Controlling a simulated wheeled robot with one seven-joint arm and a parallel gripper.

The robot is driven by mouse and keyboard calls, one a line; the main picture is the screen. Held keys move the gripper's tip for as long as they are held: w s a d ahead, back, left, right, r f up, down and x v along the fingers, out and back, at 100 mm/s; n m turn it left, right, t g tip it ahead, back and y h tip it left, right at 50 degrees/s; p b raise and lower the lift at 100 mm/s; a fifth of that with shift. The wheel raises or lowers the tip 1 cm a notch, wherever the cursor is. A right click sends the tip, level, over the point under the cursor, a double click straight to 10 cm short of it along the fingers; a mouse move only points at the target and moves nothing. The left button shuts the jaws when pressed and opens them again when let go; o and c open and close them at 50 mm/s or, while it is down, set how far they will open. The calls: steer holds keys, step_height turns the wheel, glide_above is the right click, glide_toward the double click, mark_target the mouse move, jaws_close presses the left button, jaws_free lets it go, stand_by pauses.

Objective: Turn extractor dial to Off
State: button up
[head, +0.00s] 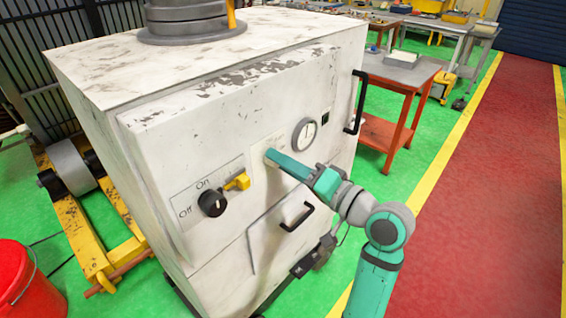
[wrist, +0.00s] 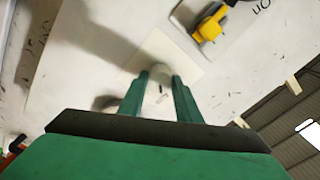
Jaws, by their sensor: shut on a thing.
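A white cabinet (head: 170,130) carries the controls. My gripper (head: 270,156) reaches its front from the right. In the wrist view, my gripper (wrist: 161,80) has its two green fingers on either side of a pale round dial (wrist: 160,69) on a cream plate (wrist: 185,58), and is shut on it. The fingers hide this dial in the head view, and its setting cannot be read. To the left, a plate marked On and Off (head: 190,192) has a black dial (head: 212,203) and a yellow switch (head: 237,182); the yellow switch also shows in the wrist view (wrist: 209,25).
A round gauge (head: 304,134) sits above right of my gripper. Black handles stick out on the door (head: 297,217) and the right edge (head: 356,102). A red bucket (head: 25,280) and yellow pallet truck (head: 85,235) stand left. The red aisle (head: 470,200) is clear.

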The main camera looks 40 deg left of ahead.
steer(key=n, duration=0.8)
steer(key=shift+f+n, duration=0.1)
steer(key=shift+n, duration=0.6)
steer(key=o, duration=1.1)
steer(key=shift+c, duration=0.2)
steer(key=d, duration=1)
steer(key=shift+s+d, duration=0.35)
steer(key=shift+s, duration=0.1)
